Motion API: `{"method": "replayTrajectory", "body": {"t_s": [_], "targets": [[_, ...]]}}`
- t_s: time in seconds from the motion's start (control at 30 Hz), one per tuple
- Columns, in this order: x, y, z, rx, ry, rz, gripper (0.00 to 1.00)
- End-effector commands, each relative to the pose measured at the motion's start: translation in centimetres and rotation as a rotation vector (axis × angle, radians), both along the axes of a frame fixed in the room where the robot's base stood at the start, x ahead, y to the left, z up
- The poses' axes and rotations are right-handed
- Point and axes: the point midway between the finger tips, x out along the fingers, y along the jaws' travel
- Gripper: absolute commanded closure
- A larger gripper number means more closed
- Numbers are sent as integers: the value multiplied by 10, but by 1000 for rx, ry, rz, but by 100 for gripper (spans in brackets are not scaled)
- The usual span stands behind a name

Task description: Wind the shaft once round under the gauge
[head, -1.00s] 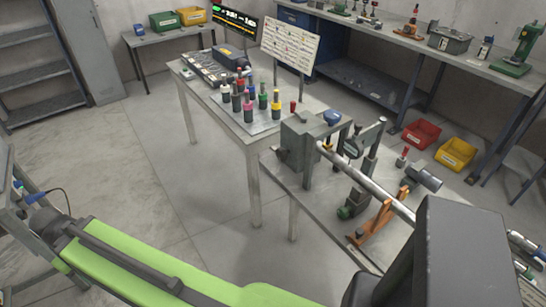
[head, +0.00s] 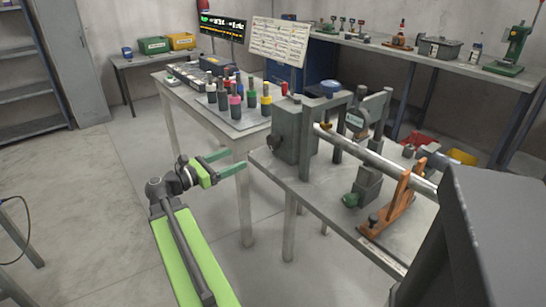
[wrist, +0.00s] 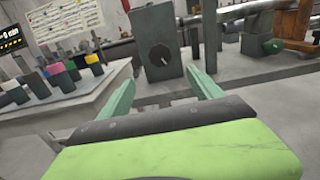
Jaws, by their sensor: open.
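The long grey metal shaft (head: 370,156) runs from beside a grey-green block (head: 287,135) towards the lower right, across an orange stand (head: 397,200). A round gauge (head: 357,120) is on an upright post above the shaft. My gripper (head: 236,161) is open and empty, in front of the bench and left of the block, apart from it. In the wrist view the jaws (wrist: 163,92) spread below the block (wrist: 148,62), whose near face has a black knob (wrist: 160,55) with a white mark.
A table (head: 215,128) with several coloured-top holders stands left of the bench (head: 330,225). A green-knobbed grey fixture (head: 366,185) stands under the shaft. Red (head: 415,138) and yellow (head: 462,157) bins lie behind.

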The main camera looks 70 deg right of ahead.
Motion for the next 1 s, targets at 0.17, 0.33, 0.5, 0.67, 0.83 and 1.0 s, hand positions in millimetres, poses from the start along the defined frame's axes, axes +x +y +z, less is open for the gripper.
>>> {"method": "replayTrajectory", "body": {"t_s": [0.17, 0.33, 0.5, 0.67, 0.83, 1.0], "targets": [[-6, -9, 2, 1, -2, 0, 25], [-26, -41, 2, 1, -4, -3, 25], [-50, -78, 1, 1, -4, -3, 25], [-70, -111, 1, 1, -6, -3, 25], [-86, -136, 1, 1, -6, -1, 25], [-93, -146, 1, 1, -6, 1, 25]]}}
